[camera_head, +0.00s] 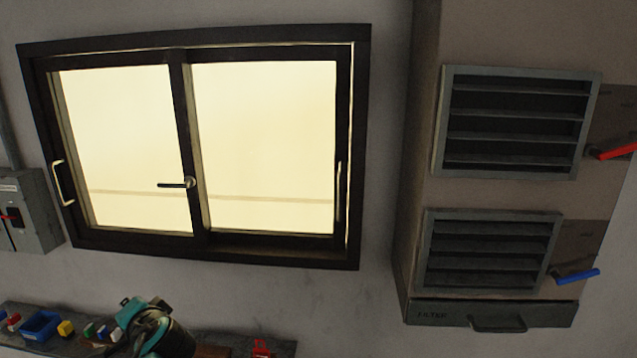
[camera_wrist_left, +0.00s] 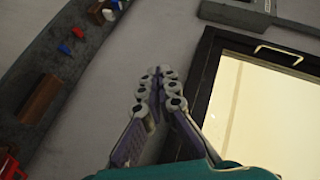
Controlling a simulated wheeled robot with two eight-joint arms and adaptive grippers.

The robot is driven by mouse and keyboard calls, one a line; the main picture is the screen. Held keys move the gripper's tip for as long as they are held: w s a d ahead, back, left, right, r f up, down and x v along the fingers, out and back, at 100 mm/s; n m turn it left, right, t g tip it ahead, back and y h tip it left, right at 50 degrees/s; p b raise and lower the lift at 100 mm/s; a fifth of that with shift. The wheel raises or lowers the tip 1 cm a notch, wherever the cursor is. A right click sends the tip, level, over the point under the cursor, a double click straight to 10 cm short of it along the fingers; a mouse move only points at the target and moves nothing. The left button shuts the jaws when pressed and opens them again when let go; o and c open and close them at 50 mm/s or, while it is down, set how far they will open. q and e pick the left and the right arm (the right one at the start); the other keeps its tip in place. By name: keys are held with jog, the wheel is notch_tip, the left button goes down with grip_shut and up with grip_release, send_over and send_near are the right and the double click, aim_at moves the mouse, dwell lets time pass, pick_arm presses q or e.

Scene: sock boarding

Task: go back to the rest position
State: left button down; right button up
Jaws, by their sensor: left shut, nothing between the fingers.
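My left gripper (camera_wrist_left: 160,85) shows in the left wrist view with its purple-grey fingers shut and its tips together, empty. It points up the picture in front of the grey wall, between a dark shelf on the left and the window frame on the right. In the head view, a teal and dark part of my left arm shows at the bottom, in front of the shelf; the fingers cannot be made out there. My right gripper is not in view. No sock or sock board shows in either view.
A dark-framed window (camera_head: 193,150) fills the left half of the wall. A shelf (camera_head: 75,345) below holds a blue bin (camera_head: 41,325) and small coloured items. A grey switch box (camera_head: 33,210) is at left. A tall cabinet at right has louvred vents (camera_head: 515,122), red and blue handles (camera_head: 577,276).

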pick_arm(q)
jog(key=s+d+f+n+h+b, duration=0.1)
jog(key=s+d+f+h+b, duration=0.2)
jog(key=d+f, duration=0.5)
jog(key=s+d+f+n+g+h+b, duration=0.1)
jog(key=s+d+f+h+b, duration=0.3)
jog(key=f, duration=1.1)
jog(key=s+d+f+n+g+h+b, duration=0.1)
jog(key=s+d+f+h+b, duration=0.2)
jog(key=d+f, duration=0.9)
jog(key=s+b, duration=0.3)
jog(key=b, duration=0.2)
jog(key=shift+s+f+h, duration=0.35)
jog(key=shift+h, duration=0.05)
jog(key=shift+a, duration=0.1)
